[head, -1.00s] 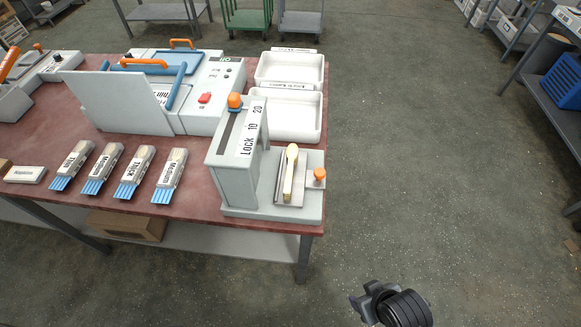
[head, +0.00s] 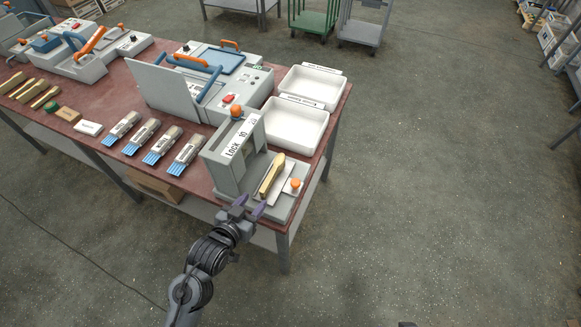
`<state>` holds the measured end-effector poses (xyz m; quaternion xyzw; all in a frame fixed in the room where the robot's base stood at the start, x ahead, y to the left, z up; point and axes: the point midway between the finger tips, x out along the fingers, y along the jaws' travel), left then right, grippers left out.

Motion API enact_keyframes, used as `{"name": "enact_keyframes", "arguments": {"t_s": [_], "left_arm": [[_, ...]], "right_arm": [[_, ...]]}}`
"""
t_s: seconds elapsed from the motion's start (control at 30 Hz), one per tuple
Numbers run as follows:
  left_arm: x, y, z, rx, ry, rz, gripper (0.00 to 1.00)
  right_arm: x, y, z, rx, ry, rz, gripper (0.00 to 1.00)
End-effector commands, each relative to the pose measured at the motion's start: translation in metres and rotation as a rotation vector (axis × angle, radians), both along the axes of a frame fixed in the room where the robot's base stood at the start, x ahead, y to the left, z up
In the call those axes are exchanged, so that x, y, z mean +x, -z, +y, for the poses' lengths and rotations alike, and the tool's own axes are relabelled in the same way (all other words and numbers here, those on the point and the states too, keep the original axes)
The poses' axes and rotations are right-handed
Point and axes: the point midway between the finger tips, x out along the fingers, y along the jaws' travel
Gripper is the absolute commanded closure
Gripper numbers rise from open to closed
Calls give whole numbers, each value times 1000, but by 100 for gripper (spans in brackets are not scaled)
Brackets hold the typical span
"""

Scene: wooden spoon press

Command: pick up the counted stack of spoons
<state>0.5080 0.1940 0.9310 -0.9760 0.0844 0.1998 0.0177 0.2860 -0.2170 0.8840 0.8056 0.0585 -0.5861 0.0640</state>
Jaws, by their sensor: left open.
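A stack of wooden spoons (head: 271,177) lies lengthwise on a pale plate at the open front of the grey counter unit (head: 228,160), which is marked "Lock", "10" and "20". I cannot count the spoons. My left gripper (head: 250,205) is open and empty, with dark purple-grey fingers. It is at the unit's near edge, on the near side of the stack and apart from it. My right gripper is not in view; only a small dark sliver shows at the bottom edge.
An orange knob (head: 295,183) stands just right of the stack. The unit's upright housing rises to its left. Two white trays (head: 296,126) lie behind it. Several labelled spoon bundles (head: 158,146) and a grey press (head: 185,86) are to the left.

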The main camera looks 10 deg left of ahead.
Motion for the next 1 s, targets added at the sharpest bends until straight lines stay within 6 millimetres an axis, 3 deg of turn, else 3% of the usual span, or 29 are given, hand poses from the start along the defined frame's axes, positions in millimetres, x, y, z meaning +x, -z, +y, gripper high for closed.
{"name": "enact_keyframes", "arguments": {"t_s": [0.1,0.3,0.67,1.0], "left_arm": [[14,-6,-2,-4,-1,-12,52],[39,5,-7,-3,0,-13,52],[60,16,-9,-2,0,-11,52],[95,34,-13,-2,0,-12,52]], "right_arm": [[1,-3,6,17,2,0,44],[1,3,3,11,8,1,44],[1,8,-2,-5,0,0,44],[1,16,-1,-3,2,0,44]]}}
